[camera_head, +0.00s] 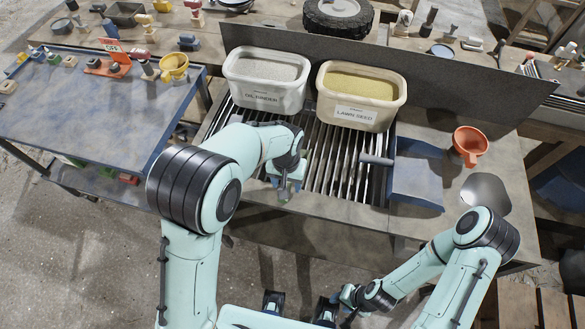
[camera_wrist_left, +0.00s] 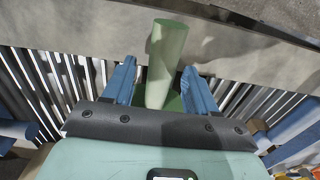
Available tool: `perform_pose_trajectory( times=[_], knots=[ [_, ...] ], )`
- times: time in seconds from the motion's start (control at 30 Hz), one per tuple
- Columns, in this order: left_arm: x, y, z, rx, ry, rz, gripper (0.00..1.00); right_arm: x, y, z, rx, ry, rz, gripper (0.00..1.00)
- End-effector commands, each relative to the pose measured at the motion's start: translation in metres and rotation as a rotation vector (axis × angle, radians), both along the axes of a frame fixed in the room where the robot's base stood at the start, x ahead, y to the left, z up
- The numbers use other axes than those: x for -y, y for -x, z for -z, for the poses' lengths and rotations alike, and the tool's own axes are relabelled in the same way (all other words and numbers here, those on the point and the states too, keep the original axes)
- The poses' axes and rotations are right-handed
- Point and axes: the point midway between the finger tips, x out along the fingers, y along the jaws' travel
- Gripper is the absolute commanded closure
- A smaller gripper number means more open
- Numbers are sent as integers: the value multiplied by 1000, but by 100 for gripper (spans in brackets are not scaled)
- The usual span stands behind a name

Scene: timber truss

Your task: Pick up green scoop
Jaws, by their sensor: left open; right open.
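The green scoop's pale green, round handle (camera_wrist_left: 166,62) stands up between the fingers of my left gripper (camera_wrist_left: 160,82) in the left wrist view. Gaps show between the handle and both blue fingers. A darker green part of the scoop shows low between the fingers, and the rest is hidden. In the head view my left gripper (camera_head: 285,184) is over the front of the slatted grate, largely covering the scoop. My right gripper (camera_head: 299,305) is open and empty at the bottom of the head view, in front of the bench and away from the scoop.
Behind the left gripper stand an oil binder tub (camera_head: 266,80) and a lawn seed tub (camera_head: 360,95). A blue scoop (camera_head: 416,181) lies right of the grate (camera_head: 325,165). A blue-topped table (camera_head: 90,105) stands left.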

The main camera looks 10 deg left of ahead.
Motion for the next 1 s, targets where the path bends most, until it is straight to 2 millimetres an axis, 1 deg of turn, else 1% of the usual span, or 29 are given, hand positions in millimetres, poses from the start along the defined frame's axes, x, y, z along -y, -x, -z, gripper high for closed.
perform_pose_trajectory(
  times=[0.03, 0.1, 0.37, 0.4, 0.47, 0.5, 0.53, 0.57, 0.87, 1.0],
  knots=[
    [0, 0, 8, -2, -1, -1, 43, 0, 1, 1, -1, 0, 0, 57],
    [0, 0, 13, -1, 0, -1, 43, 0, 1, 2, -1, 0, 0, 57],
    [0, 0, 14, 1, 1, 0, 43, 0, 1, 2, -1, 0, 0, 57],
    [0, 0, 14, 1, 1, 0, 56, 0, 1, 2, -1, 0, 0, 57],
    [0, 0, 14, 1, 1, 0, 75, 0, 1, 2, -1, 0, 0, 57],
    [0, 0, 14, 1, 1, 0, 88, 0, 1, 2, -1, 0, 0, 57],
    [0, 0, 14, 1, 1, 0, 98, 0, 1, 2, -1, 0, 0, 57],
    [0, 0, 14, 1, 1, 0, 100, 0, 1, 2, -1, 0, 0, 57],
    [0, -1, 12, 2, 2, 0, 100, 0, 1, 1, -1, 0, 0, 57],
    [1, -1, 3, 5, 2, 1, 100, 0, 0, 0, 0, 0, 0, 57]
  ],
)
